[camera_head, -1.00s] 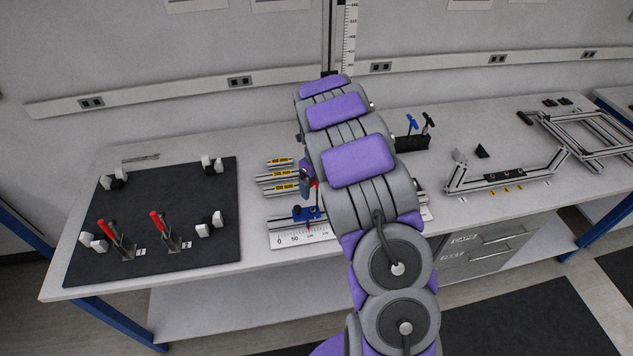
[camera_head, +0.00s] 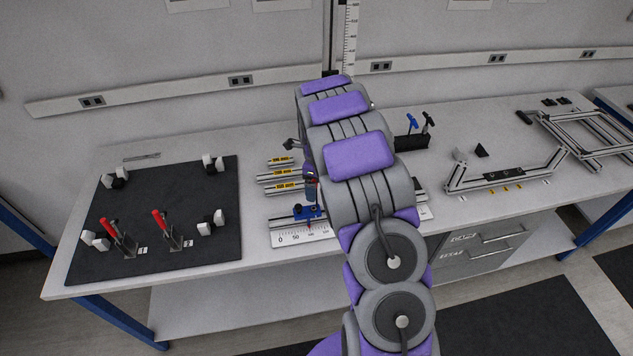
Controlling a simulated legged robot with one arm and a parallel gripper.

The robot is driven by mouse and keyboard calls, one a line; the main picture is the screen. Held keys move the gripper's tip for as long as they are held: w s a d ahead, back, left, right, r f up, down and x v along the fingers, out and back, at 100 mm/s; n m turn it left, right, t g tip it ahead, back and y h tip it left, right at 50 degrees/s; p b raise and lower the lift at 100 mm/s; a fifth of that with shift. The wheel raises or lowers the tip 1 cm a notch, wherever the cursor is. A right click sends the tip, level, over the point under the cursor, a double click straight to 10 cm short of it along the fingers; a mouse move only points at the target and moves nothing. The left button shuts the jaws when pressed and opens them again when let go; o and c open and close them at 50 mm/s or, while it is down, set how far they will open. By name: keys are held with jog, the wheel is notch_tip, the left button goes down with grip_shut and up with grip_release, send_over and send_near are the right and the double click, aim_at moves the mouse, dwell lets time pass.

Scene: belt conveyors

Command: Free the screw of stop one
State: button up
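A blue stop (camera_head: 309,212) with a small black knob (camera_head: 297,208) sits on the rail behind the white ruler scale (camera_head: 289,239); I cannot read whether it is stop one. My arm covers the rail to its right, so any other stop there is hidden. My gripper is mostly hidden behind my arm. A small dark part pokes out at the arm's left side, above the yellow-labelled rails, and a blue-grey part shows just above the blue stop. I cannot tell whether the fingers are open or touch anything.
Several rails with yellow labels (camera_head: 281,174) lie behind the scale. A black mat (camera_head: 150,215) with red-handled clamps (camera_head: 163,226) and white blocks is at the left. A black holder (camera_head: 412,142) with blue and black handles and an aluminium frame (camera_head: 507,174) stand at the right.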

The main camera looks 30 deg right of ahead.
jog(key=shift+a, duration=0.1)
jog(key=n, duration=0.4)
jog(key=shift+w+a+n, duration=0.2)
jog(key=shift+w+n, duration=0.05)
jog(key=shift+n, duration=0.65)
jog(key=n, duration=0.3)
jog(key=shift+a, duration=0.1)
jog(key=shift+w+a+n+p, duration=0.1)
jog(key=shift+n+p, duration=0.2)
jog(key=shift+n, duration=1.1)
